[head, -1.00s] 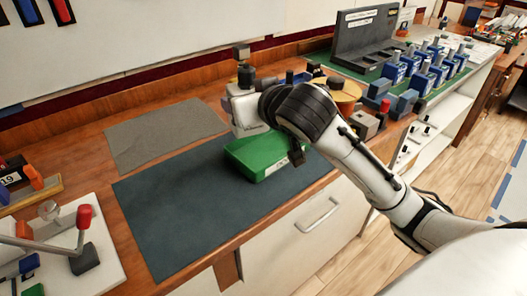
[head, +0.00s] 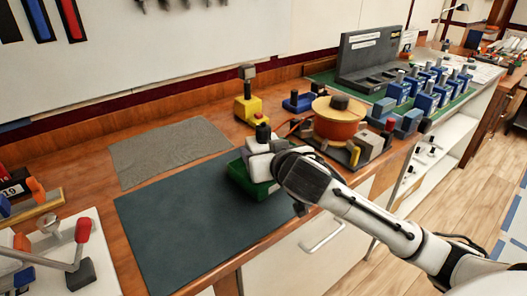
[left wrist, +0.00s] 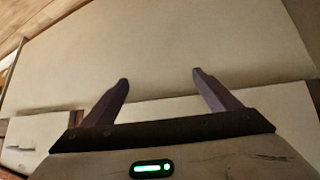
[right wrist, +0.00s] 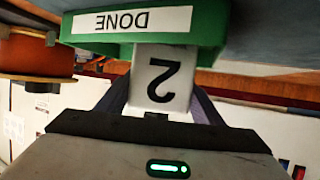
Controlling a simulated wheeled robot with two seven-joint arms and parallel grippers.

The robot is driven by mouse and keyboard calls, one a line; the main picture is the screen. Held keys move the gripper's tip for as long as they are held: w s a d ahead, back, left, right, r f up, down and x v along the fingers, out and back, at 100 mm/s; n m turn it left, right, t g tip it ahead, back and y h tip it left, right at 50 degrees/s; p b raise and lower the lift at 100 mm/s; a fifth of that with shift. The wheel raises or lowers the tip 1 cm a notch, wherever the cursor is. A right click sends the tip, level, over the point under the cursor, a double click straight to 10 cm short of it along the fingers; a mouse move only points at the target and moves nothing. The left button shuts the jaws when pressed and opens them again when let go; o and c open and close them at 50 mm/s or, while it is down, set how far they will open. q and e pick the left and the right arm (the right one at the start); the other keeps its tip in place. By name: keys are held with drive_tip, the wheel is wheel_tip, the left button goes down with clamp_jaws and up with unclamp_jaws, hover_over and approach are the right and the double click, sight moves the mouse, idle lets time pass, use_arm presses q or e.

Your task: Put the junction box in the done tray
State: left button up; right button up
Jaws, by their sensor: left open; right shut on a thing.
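The green done tray (head: 240,180) stands on the right end of the dark blue mat. Its DONE label shows upside down on the tray (right wrist: 190,40) in the right wrist view. My right gripper (head: 270,162) is shut on a pale box, which I take for the junction box (head: 256,147), with a black knob on top. The box (right wrist: 160,82) shows a "2" between the fingers (right wrist: 158,108). It is over or inside the tray; whether it touches the floor is hidden. My left gripper (left wrist: 160,78) is open and empty, facing pale panels; it is outside the head view.
A yellow block with a button (head: 248,108) stands behind the tray. An orange spool (head: 338,118) on a dark base is close on the right. Blue breakers (head: 420,95) stand farther right. The blue mat (head: 180,215) left of the tray is clear.

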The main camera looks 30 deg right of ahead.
drive_tip(key=shift+r, duration=0.2)
drive_tip(key=shift+f, duration=0.15)
drive_tip(key=o, duration=1.3)
drive_tip(key=shift+f, duration=0.1)
drive_tip(key=shift+o, duration=1.2)
drive_tip(key=shift+r, duration=0.3)
drive_tip(key=p+v, duration=0.3)
drive_tip(key=v, duration=0.9)
